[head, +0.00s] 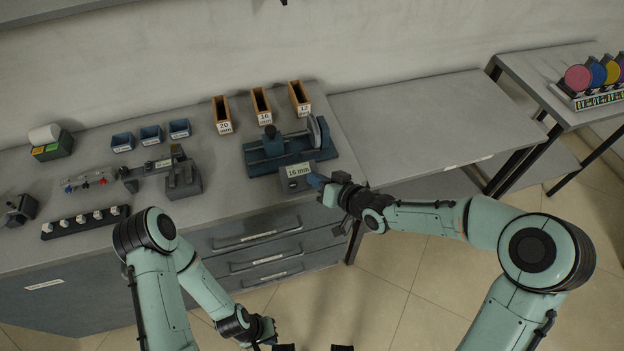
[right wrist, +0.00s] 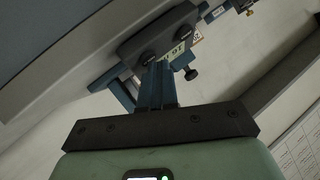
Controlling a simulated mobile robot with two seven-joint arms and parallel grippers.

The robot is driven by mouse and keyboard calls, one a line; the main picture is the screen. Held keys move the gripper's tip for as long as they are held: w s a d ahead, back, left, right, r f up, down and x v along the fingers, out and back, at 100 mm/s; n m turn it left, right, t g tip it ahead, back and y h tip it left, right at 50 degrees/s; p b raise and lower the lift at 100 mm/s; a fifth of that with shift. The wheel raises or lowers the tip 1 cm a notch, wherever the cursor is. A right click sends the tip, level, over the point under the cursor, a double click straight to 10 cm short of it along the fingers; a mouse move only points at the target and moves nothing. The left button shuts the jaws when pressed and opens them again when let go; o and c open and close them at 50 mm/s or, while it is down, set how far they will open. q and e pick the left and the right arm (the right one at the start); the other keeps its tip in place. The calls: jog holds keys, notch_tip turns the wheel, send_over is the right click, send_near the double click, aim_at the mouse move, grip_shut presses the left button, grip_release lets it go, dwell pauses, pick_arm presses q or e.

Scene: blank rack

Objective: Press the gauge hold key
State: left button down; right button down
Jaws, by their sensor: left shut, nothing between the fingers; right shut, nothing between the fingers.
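The gauge is a blue bench device (head: 270,158) with a grey disc, near the right end of the grey counter. Its front panel (head: 297,185) carries a pale display (head: 299,170) reading "16 mm". In the right wrist view the panel (right wrist: 165,32) shows two dark round keys, one (right wrist: 148,57) right at my fingertips and one (right wrist: 182,33) further right. My right gripper (head: 314,180) is shut and empty, its tips at the panel; whether they touch a key cannot be told. My left gripper (head: 268,333) is shut and empty, low in front of the drawers.
Three wooden bins (head: 262,106) marked 20, 16 and 12 stand behind the gauge. Blue trays (head: 151,135), a grey fixture (head: 184,180) and a dark strip of white-topped pieces (head: 86,222) are left. The side table (head: 430,125) at right is bare.

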pick_arm(q)
jog(key=shift+w+r+p, duration=0.25)
jog(key=shift+r+p, duration=0.05)
jog(key=shift+r, duration=0.05)
pick_arm(e)
jog(key=shift+s+d+r, duration=0.1)
jog(key=shift+s+r, duration=0.2)
jog(key=shift+r, duration=0.35)
